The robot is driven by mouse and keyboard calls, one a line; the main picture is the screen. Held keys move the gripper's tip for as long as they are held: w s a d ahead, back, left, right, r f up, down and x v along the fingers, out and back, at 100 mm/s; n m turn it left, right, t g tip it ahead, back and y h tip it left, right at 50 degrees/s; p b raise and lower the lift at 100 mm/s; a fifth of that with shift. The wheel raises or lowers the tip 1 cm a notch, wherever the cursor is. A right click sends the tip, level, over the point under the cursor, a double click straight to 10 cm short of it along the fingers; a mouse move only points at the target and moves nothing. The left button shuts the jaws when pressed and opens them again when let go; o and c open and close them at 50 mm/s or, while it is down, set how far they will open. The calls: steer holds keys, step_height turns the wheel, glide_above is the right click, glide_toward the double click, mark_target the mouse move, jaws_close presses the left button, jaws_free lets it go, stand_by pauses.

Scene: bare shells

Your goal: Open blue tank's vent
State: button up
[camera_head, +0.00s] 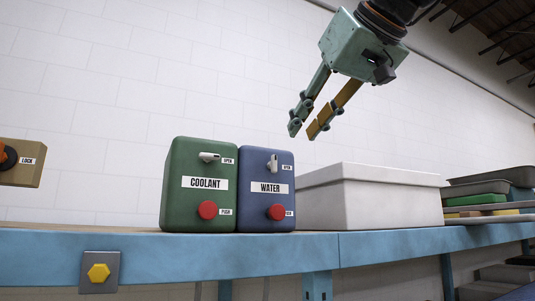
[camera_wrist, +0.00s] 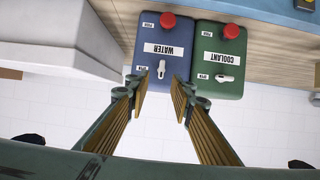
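The blue tank (camera_head: 266,205), labelled WATER, stands upright on the bench beside the green tank (camera_head: 190,205), labelled COOLANT. The blue tank has a small white vent lever (camera_head: 273,164) near its top, upright, with an OPEN label to its right, and a red button (camera_head: 277,212) below. The green tank's white lever (camera_head: 209,157) points sideways toward its OPEN label. My gripper (camera_head: 302,133) is open and empty, above and right of the blue tank. In the wrist view the blue tank (camera_wrist: 155,87) and its lever (camera_wrist: 161,69) show between and beyond the fingers (camera_wrist: 158,88).
A white bin (camera_head: 370,205) stands right of the blue tank. Trays and coloured boards (camera_head: 490,205) are stacked farther right. The blue bench edge (camera_head: 180,260) runs along the front.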

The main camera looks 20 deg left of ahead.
mark_target(276, 160)
steer(key=shift+a+r, duration=0.3)
steer(key=shift+r, duration=0.2)
steer(key=shift+f, duration=0.1)
steer(key=shift+p+x, duration=0.5)
steer(key=shift+x, duration=6.4)
steer(key=shift+c, duration=0.6)
steer(key=c, duration=0.6)
